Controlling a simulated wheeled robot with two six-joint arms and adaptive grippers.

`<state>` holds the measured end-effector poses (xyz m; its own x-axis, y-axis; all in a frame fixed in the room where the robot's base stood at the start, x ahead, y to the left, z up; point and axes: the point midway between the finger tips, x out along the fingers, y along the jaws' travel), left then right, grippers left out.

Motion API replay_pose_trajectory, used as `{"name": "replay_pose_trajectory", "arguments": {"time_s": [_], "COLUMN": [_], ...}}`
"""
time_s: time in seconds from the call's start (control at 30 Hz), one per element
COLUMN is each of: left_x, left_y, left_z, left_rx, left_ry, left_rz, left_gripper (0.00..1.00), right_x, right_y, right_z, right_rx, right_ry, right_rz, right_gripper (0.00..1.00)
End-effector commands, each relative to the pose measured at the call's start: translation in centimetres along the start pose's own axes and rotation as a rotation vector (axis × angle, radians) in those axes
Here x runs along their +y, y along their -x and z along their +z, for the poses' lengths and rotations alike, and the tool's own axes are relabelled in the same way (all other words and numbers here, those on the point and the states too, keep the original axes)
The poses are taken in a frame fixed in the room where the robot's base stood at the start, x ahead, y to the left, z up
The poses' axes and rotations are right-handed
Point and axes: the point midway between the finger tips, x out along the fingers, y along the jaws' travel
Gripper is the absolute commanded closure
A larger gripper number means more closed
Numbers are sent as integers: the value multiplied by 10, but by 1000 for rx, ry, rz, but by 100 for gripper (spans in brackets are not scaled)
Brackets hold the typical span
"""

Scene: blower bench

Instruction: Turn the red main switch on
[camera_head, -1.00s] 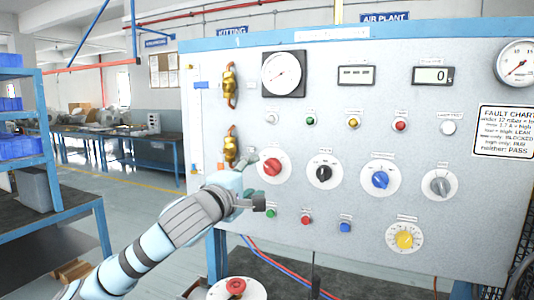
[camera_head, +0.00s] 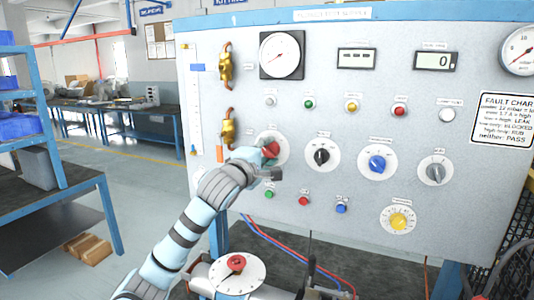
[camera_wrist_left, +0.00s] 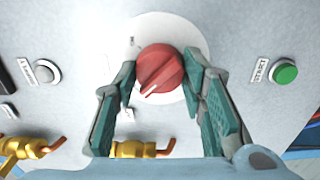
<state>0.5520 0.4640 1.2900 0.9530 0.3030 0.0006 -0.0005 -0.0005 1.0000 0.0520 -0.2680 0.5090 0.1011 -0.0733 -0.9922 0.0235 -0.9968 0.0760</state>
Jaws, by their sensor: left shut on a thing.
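The red main switch (camera_head: 271,147) is a round red knob on a white dial at the left of the grey panel. My left gripper (camera_head: 262,162) is at this knob and partly covers it in the head view. In the left wrist view the red knob (camera_wrist_left: 160,66) sits between the two green fingertips (camera_wrist_left: 162,72), with one finger on each side, and the gripper is shut on it. A white mark on the knob points to the lower left. The dial's lettering is too small to read. My right gripper is not in view.
A black knob (camera_head: 321,157), a blue knob (camera_head: 377,163) and a grey knob (camera_head: 436,171) are to the right. Brass fittings (camera_head: 228,128) stand out from the panel on the left. A digital display (camera_head: 437,61) reads 0.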

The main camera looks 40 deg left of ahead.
Motion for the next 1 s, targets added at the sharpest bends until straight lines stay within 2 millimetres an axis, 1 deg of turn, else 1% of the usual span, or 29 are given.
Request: {"name": "replay_pose_trajectory", "arguments": {"time_s": [0.27, 0.47, 0.67, 1.0], "left_x": [0, 0, 0, 0], "left_y": [0, 0, 0, 0], "left_z": [0, 0, 0, 0], "left_rx": [-1, -1, -1, -2], "left_ry": [-31, -121, -275, -596], "left_rz": [-2, -3, -3, -6], "left_gripper": [90, 90, 90, 90], "right_x": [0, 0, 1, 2], "right_y": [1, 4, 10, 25], "right_z": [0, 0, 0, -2], "right_rx": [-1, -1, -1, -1], "right_ry": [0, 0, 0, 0], "right_rz": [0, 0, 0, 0], "right_gripper": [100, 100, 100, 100]}}
